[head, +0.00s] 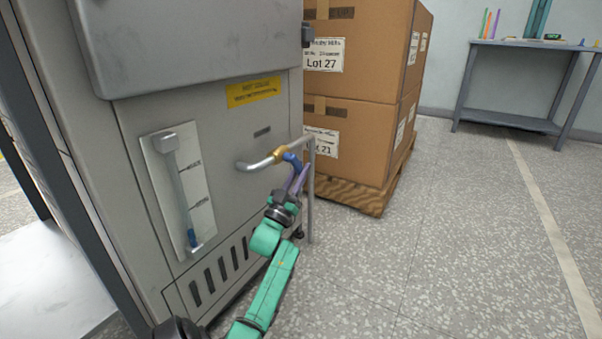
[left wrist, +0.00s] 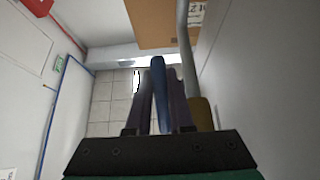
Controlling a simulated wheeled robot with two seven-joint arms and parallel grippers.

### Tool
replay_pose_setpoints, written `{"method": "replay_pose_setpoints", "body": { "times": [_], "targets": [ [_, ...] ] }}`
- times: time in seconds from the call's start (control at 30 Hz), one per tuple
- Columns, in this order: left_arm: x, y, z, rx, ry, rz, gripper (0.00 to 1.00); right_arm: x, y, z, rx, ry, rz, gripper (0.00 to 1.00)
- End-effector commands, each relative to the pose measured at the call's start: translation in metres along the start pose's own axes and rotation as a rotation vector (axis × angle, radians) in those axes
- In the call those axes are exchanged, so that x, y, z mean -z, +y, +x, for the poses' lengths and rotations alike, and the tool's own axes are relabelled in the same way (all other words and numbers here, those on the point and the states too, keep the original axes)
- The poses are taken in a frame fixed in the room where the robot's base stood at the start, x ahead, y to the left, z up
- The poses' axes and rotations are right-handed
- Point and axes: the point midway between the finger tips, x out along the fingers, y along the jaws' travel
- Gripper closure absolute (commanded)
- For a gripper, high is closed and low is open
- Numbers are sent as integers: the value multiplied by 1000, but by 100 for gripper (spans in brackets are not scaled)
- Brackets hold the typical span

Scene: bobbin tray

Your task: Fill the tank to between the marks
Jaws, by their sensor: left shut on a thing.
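The grey machine (head: 215,130) carries a sight gauge (head: 180,190), a clear upright tube on a white plate with two dark marks. Blue shows at the tube's foot; I cannot tell the exact liquid level. A bare metal pipe (head: 256,165) with a brass valve (head: 280,153) sticks out right of the gauge. The valve's blue lever (head: 291,159) also shows in the left wrist view (left wrist: 159,85). My left gripper (head: 298,178) is shut on the lever, with its two purple fingers on either side of it. My right gripper is in neither view.
Stacked cardboard boxes (head: 355,50) stand on a wooden pallet (head: 350,196) just behind the pipe, on the right. A grey workbench (head: 520,52) stands at the far right. The speckled floor (head: 440,240) on the right is clear.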

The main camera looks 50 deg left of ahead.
Motion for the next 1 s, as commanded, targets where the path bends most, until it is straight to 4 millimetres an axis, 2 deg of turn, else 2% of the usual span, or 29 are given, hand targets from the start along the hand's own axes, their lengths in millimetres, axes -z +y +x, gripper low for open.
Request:
{"method": "replay_pose_setpoints", "body": {
  "times": [0.07,0.1,0.13,0.17,0.47,0.57,0.67,0.77,1.0],
  "targets": [
    [0,0,0,0,-1,0,100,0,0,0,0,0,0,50],
    [0,0,0,0,-1,0,69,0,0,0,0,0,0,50],
    [0,0,0,0,-1,0,57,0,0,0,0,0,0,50],
    [0,0,0,0,-1,0,50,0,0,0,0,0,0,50],
    [0,0,-1,0,-1,-1,50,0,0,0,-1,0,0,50],
    [1,0,-6,0,-3,-2,50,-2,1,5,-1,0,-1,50],
    [2,0,-22,1,-6,-2,50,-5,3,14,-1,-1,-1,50],
    [3,0,-46,2,-9,-3,50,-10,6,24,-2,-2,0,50],
    [3,0,-114,2,-7,0,50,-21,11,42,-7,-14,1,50]
  ]
}}
